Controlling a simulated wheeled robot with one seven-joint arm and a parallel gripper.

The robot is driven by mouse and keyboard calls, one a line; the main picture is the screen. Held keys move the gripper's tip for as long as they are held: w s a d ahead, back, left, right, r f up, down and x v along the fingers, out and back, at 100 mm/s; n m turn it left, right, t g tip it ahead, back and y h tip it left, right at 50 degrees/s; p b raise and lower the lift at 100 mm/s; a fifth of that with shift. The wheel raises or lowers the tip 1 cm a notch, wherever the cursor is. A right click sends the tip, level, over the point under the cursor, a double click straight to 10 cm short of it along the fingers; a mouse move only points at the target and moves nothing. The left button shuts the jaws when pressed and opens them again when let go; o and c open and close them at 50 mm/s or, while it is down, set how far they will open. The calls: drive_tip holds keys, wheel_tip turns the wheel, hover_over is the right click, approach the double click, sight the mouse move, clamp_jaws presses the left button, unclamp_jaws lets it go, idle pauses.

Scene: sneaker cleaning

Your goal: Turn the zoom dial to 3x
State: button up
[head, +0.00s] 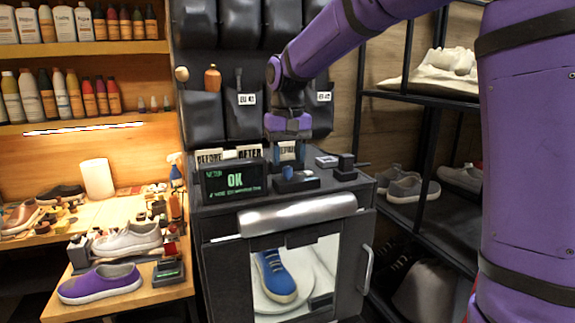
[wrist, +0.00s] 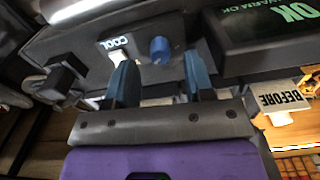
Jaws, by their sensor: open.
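A small blue knob (wrist: 160,50), which looks like the dial, stands on a dark control box on top of the cabinet. It also shows in the head view (head: 287,172). No 3x mark is readable, and I cannot tell its setting. My gripper (wrist: 159,75) points down at the box with its two blue fingers apart and nothing between the tips. The knob appears beyond the fingertips and between them in the wrist view, apparently untouched. In the head view my gripper (head: 289,150) is just above and behind the box, partly merged with a card there.
A black screen reading OK (head: 235,180) stands beside the knob's box. A white switch labelled COOL (wrist: 118,58) and a black lever block (head: 345,168) are nearby. BEFORE and AFTER cards stand behind. Below, a glass-fronted chamber holds a blue sneaker (head: 278,275).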

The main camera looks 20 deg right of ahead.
sight(290, 168)
wheel_tip(290, 168, up, 8)
idle(0.4)
idle(0.3)
drive_tip(key=s+d+t, duration=0.1)
drive_tip(key=s+d, duration=0.1)
drive_tip(key=s, duration=0.5)
drive_tip(key=s+d+t, duration=0.2)
drive_tip(key=s+d, duration=0.1)
drive_tip(key=s, duration=0.5)
drive_tip(key=s+d+f+t, duration=0.1)
drive_tip(key=s+f, duration=0.2)
drive_tip(key=s, duration=0.4)
drive_tip(key=s+f+n+t, duration=0.1)
drive_tip(key=s+f, duration=0.3)
drive_tip(key=s, duration=0.3)
drive_tip(key=shift+s+d+f, duration=0.15)
drive_tip(key=shift+d+f, duration=0.1)
drive_tip(key=shift+d, duration=0.15)
